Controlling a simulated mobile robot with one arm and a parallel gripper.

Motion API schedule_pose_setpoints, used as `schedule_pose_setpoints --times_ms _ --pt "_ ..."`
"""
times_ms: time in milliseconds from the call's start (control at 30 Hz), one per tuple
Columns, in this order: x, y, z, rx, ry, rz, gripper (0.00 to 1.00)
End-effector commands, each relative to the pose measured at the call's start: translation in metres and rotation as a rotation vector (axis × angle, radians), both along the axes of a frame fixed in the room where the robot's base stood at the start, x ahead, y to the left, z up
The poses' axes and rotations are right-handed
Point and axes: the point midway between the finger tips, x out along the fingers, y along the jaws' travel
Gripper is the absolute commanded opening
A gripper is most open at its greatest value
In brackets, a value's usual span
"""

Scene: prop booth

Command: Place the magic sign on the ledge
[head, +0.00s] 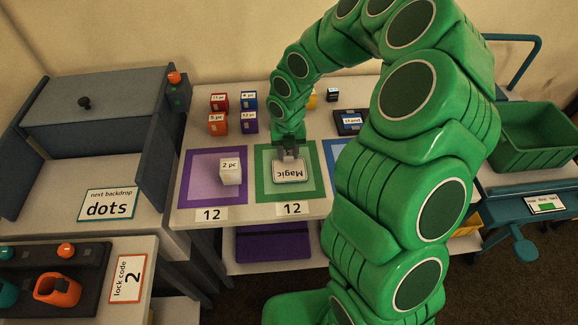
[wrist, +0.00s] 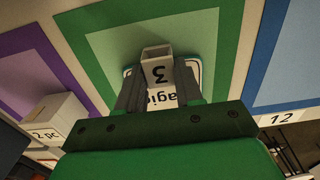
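The magic sign (head: 291,173) is a pale plate lettered "Magic", upside down in the head view. It is over the green-bordered mat (head: 262,190); I cannot tell if it touches it. My gripper (head: 289,151) points down at the sign. The block appears to be the sign's grip. The sign's plate (wrist: 162,98) shows between and behind the fingers, partly hidden. I cannot tell which surface is the ledge.
A white "2 pc" block (head: 230,171) stands on the purple mat (head: 203,190) to the left. Several small coloured blocks (head: 234,112) and a "stand" box (head: 350,122) are farther back. A grey cabinet (head: 97,105) stands left, a green bin (head: 535,137) right.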

Motion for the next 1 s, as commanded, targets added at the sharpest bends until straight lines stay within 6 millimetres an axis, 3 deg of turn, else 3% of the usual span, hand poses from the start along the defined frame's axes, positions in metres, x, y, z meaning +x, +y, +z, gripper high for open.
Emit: schedule_pose_setpoints --times_ms 33,200,233,567,800,1000 --pt "0.000 0.000 0.000 0.000 0.000 0.000 0.27" --pt "0.000 0.000 0.000 0.000 0.000 0.000 0.01" --pt "0.000 0.000 0.000 0.000 0.000 0.000 0.00" --pt "0.000 0.000 0.005 0.000 -0.001 0.000 0.00" --pt "0.001 0.000 0.031 0.000 -0.003 0.000 0.00" --pt "-0.016 -0.003 0.051 0.000 -0.002 -0.001 0.00"
